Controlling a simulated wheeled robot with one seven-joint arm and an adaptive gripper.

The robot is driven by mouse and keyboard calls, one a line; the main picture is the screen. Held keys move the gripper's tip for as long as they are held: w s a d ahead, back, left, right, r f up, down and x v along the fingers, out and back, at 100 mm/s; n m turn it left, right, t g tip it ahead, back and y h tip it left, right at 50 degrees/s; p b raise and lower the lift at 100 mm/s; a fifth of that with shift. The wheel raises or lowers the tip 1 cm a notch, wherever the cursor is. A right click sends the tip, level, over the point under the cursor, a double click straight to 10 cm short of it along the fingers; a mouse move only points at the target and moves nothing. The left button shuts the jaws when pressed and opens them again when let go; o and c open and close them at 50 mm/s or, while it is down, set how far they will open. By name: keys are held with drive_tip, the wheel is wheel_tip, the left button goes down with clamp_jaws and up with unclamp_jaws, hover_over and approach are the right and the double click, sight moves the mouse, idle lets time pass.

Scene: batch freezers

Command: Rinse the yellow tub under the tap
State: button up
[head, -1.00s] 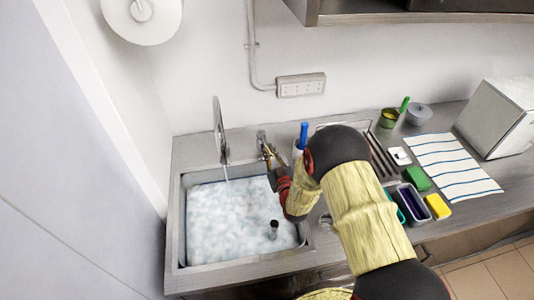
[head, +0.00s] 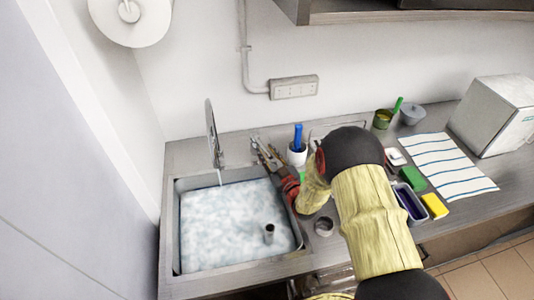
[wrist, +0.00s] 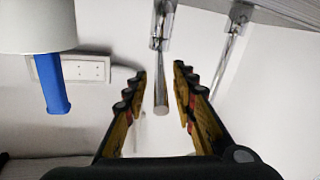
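My gripper (head: 265,152) is behind the sink, right of the tap (head: 211,135). In the wrist view my gripper (wrist: 160,70) is open, with a chrome rod (wrist: 161,92) showing between its fingers and a gap on both sides. Whether the rod lies within its grasp depth I cannot tell. A thin stream of water (head: 220,179) falls from the tap into the sink (head: 176,235), which looks full of white foam. I cannot identify the yellow tub for sure. An olive pot with yellow inside (head: 382,120) stands at the back of the counter.
A grey cylinder (head: 269,234) stands in the sink. Right lie a green block (head: 412,178), a yellow block (head: 434,206) and a striped cloth (head: 450,165). A wall socket (head: 294,87) is behind.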

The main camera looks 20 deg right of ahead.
drive_tip(key=shift+s, duration=0.1)
drive_tip(key=s+d, duration=0.2)
drive_tip(key=s, duration=0.9)
drive_tip(key=shift+s, duration=0.3)
drive_tip(key=shift+d, duration=0.1)
